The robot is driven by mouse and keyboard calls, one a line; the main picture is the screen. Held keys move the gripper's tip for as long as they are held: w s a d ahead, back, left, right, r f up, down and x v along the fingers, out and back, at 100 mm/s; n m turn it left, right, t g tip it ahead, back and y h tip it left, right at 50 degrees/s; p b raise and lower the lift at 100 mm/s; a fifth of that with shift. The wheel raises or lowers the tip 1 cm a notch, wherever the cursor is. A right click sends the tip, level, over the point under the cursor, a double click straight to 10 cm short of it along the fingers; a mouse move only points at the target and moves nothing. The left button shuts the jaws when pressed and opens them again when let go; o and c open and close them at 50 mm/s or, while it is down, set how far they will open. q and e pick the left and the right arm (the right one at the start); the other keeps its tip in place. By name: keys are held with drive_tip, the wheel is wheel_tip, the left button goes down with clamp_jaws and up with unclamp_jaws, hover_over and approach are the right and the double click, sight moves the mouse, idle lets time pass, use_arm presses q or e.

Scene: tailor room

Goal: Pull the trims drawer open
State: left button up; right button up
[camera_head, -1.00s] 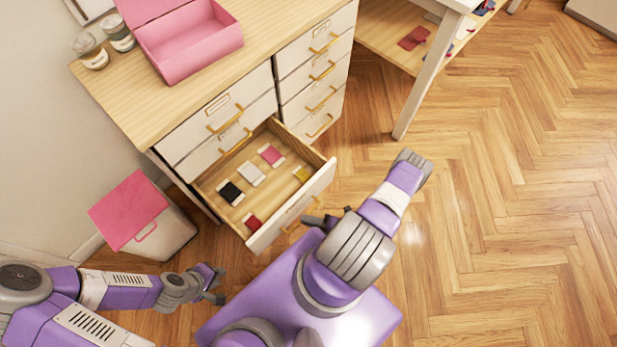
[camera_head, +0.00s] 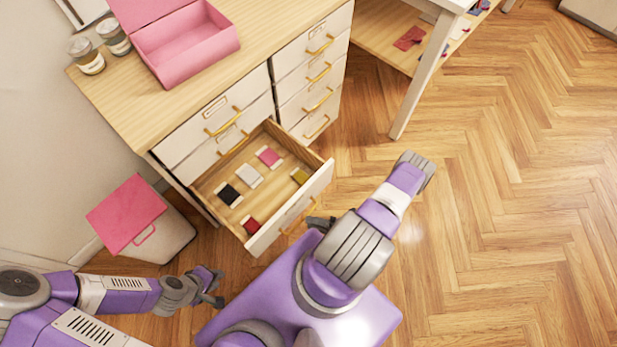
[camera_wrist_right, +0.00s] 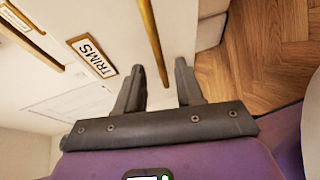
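The trims drawer (camera_head: 262,236) is the lower left drawer of the white cabinet and stands pulled well out. Several small coloured cards lie inside it. In the right wrist view its front carries a TRIMS label (camera_wrist_right: 94,55) and a gold bar handle (camera_wrist_right: 151,38). My right gripper (camera_wrist_right: 161,85) is at the drawer front with its fingers apart, and the near end of the handle shows between them without clear contact. In the head view this gripper (camera_head: 320,222) is mostly hidden by my right arm. My left gripper (camera_head: 216,289) is empty, low and left of the drawer; its fingers look apart.
A pink-lidded bin (camera_head: 128,213) stands left of the cabinet (camera_head: 145,110). An open pink box (camera_head: 185,50) and two jars (camera_head: 100,45) are on the cabinet top. A table leg (camera_head: 418,85) rises at the right. The wood floor (camera_head: 510,220) on the right is clear.

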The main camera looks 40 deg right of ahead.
drive_tip(key=v, duration=0.5)
drive_tip(key=shift+p, duration=0.3)
drive_tip(key=a+r+n+g+y+p, duration=0.2)
drive_tip(key=a+r+n+g, duration=0.3)
drive_tip(key=n+g, duration=0.65)
drive_tip(key=a+r+n+g+y+p, duration=0.15)
drive_tip(key=a+r+n+g, duration=0.4)
drive_tip(key=n, duration=1.05)
drive_tip(key=w+a+r+n+t+h+p, duration=0.1)
drive_tip(key=w+a+r+n+h, duration=0.2)
drive_tip(key=n, duration=0.6)
drive_tip(key=w+a+r+n+t+h+p, duration=0.2)
drive_tip(key=w+a+r+n+h, duration=0.1)
drive_tip(key=w+n, duration=0.4)
drive_tip(key=a+n, duration=0.1)
drive_tip(key=n, duration=0.2)
drive_tip(key=shift+w+a+r+t, duration=0.2)
drive_tip(key=shift+r+t, duration=0.1)
drive_tip(key=shift+r, duration=0.1)
